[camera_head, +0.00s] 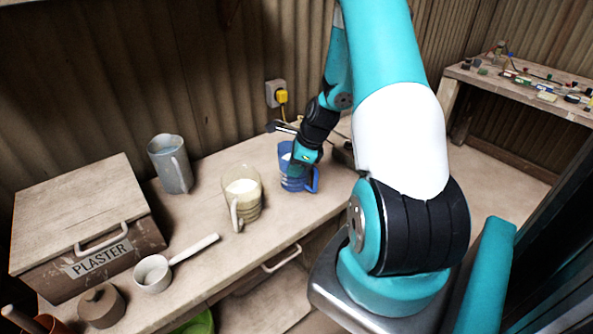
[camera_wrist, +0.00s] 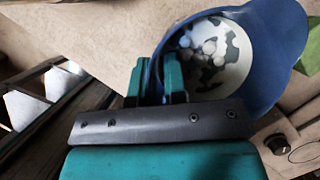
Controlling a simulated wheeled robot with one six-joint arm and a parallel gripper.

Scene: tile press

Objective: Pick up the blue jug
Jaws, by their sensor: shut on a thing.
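The blue jug (camera_head: 285,177) stands upright on the wooden bench, at the right end of a row of jugs. Its handle points to the right. My gripper (camera_head: 299,168) comes down at its rim and is shut on it. In the wrist view my gripper (camera_wrist: 160,78) has one finger inside the jug and one outside, with the wall between them. The blue jug (camera_wrist: 285,35) fills the upper right there, with a pale, dark-patched content and white lumps inside. I cannot tell whether its base touches the bench.
A clear jug with cream content (camera_head: 242,192) stands just left, and a grey jug (camera_head: 171,165) farther left. A white ladle (camera_head: 153,274), a brown pot (camera_head: 101,305) and a PLASTER box (camera_head: 85,228) are at the left. A yellow plug (camera_head: 282,97) is on the wall behind.

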